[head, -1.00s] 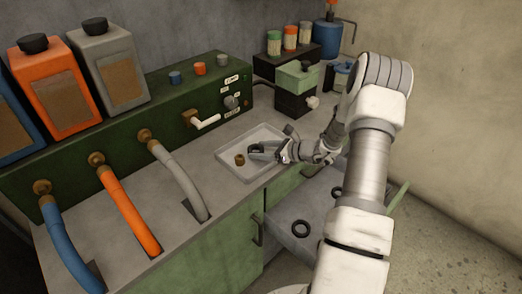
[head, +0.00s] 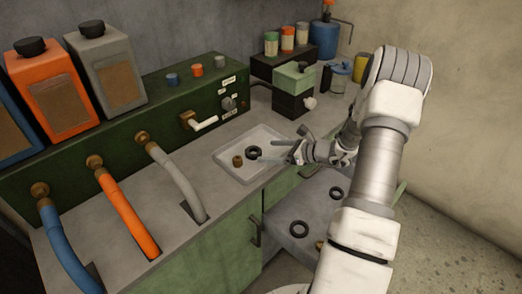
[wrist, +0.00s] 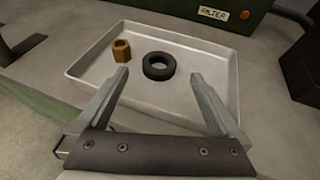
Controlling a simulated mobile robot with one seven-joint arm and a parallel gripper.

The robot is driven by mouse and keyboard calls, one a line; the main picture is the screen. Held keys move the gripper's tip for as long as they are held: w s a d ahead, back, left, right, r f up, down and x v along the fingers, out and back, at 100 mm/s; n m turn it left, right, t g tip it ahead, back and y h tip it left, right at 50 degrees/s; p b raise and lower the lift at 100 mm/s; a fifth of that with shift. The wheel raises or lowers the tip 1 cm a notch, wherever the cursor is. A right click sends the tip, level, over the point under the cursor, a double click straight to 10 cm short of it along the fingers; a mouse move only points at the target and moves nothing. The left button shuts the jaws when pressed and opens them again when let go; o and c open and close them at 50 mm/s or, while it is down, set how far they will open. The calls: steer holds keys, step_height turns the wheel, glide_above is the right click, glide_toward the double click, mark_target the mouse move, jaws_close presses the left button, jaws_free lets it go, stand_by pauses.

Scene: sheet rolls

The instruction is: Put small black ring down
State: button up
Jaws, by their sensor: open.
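The small black ring (head: 253,152) lies flat in the shallow white tray (head: 232,176), near its middle. In the wrist view the ring (wrist: 159,66) rests on the tray floor, beyond the fingertips and between their lines. My gripper (head: 291,151) is open and empty, just right of the ring and apart from it. Both fingers show in the wrist view, spread wide, with the gap (wrist: 160,75) between them clear. A brass nut (head: 237,161) stands in the tray just left of the ring, and in the wrist view (wrist: 121,51) too.
Two more black rings (head: 299,229) (head: 336,193) lie on a lower grey surface at right. A green panel with a white-handled tap (head: 205,123) stands behind the tray. Blue, orange and grey hoses (head: 130,215) run at left.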

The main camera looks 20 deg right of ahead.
steer(key=v, duration=0.6)
steer(key=shift+s+d+r, duration=0.15)
steer(key=shift+s, duration=0.15)
